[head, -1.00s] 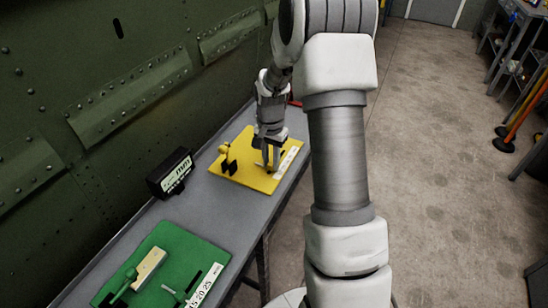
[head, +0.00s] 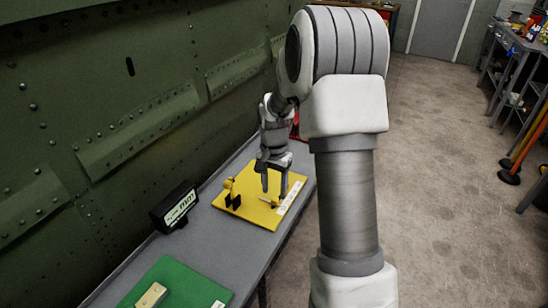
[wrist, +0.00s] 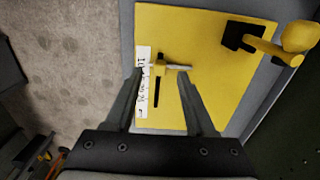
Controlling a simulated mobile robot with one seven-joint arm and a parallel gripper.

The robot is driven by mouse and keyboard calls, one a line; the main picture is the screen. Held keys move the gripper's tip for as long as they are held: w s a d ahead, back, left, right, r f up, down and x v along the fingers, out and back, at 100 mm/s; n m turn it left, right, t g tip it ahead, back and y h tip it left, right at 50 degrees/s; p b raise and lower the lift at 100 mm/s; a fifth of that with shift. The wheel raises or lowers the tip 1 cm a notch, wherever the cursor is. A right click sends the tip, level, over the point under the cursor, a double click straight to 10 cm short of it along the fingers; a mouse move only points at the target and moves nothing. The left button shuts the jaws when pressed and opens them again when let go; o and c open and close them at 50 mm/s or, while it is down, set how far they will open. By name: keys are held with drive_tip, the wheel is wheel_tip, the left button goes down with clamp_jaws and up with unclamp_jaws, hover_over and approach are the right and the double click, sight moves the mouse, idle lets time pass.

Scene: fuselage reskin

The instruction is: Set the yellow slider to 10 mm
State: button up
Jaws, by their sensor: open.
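The yellow board (head: 247,213) lies flat on the bench and also shows in the wrist view (wrist: 210,100). It bears a white printed scale strip (wrist: 142,85) and a dark slot (wrist: 157,92). The small yellow slider (wrist: 158,66), with a pale pin pointing right, sits near the upper end of the slot in the wrist view. My gripper (wrist: 160,72) is open and empty, its fingertips to either side of the slider in that view. In the head view my gripper (head: 274,190) is over the board. Whether the fingers touch it, and the exact reading, I cannot tell.
A yellow knobbed lever on a black block (wrist: 240,36) stands on the same board. A black display box (head: 175,207) and a green board (head: 195,283) are nearer on the bench. The riveted green wall (head: 80,120) runs along the bench's left side.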

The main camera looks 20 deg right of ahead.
sight(274, 200)
wheel_tip(274, 200, up, 14)
drive_tip(key=p, duration=0.1)
drive_tip(key=shift+f, duration=0.1)
idle(0.4)
drive_tip(key=s+a+r+n+t, duration=0.3)
drive_tip(key=s+a+r+n, duration=0.2)
drive_tip(key=s+a+r, duration=0.35)
drive_tip(key=s+a+n+t, duration=0.2)
drive_tip(key=s+n, duration=0.3)
drive_tip(key=s, duration=1)
drive_tip(key=shift+a+t+p, duration=0.3)
drive_tip(key=shift+a, duration=0.4)
drive_tip(key=shift+d, duration=0.1)
